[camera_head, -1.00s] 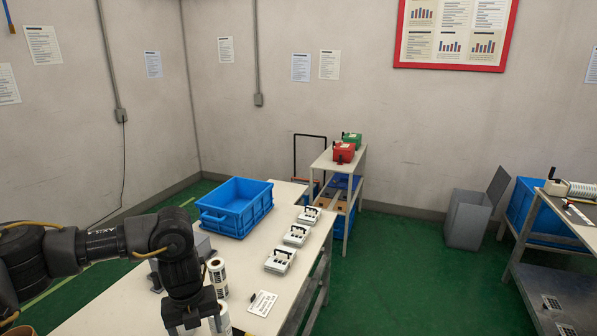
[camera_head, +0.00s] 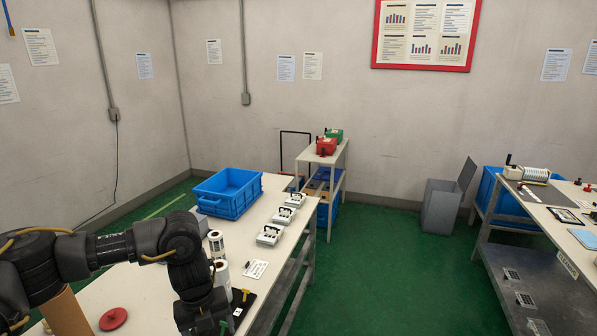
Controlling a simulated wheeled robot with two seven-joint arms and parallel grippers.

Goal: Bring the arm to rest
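My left arm comes in from the left above the near table (camera_head: 150,290), bent down at the elbow. Its gripper (camera_head: 203,318) points down at the lower edge of the view, in front of the label rolls. Its fingertips are not clearly seen, so its opening and anything between the fingers cannot be made out. My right gripper is not in view. Several white keypad devices with black parts (camera_head: 270,235) stand in a row along the table's right edge. Two label rolls (camera_head: 216,244) stand upright near the arm, the nearer one partly hidden by it.
A blue crate (camera_head: 228,193) stands at the table's far end. A printed white card (camera_head: 256,269), a red disc (camera_head: 113,319) and a brown cylinder (camera_head: 65,314) are near the arm. A second table (camera_head: 562,228) stands at right. Green floor (camera_head: 385,270) lies clear between.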

